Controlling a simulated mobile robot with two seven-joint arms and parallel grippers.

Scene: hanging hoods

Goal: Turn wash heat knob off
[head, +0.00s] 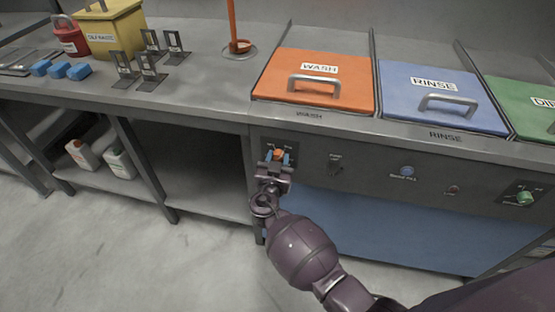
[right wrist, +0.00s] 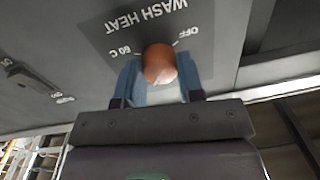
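The wash heat knob (head: 278,154) is an orange round knob on the dark front panel, under the wash sink. It also shows in the right wrist view (right wrist: 159,65), upside down, between the marks "60 C" and "OFF" on a dark "WASH HEAT" plate (right wrist: 125,35). My right gripper (head: 278,159) has one blue finger on each side of the knob, and the knob fills the gap between them. The fingers look closed against its sides. I cannot make out which mark the knob points at. My left gripper is not in view.
Orange wash (head: 345,75), blue rinse (head: 430,112) and green (head: 524,100) lids lie above. A black knob (head: 335,171), blue button (head: 407,171), red light (head: 454,189) and green knob (head: 525,198) sit right along the panel. An open shelf bay (head: 205,185) is left.

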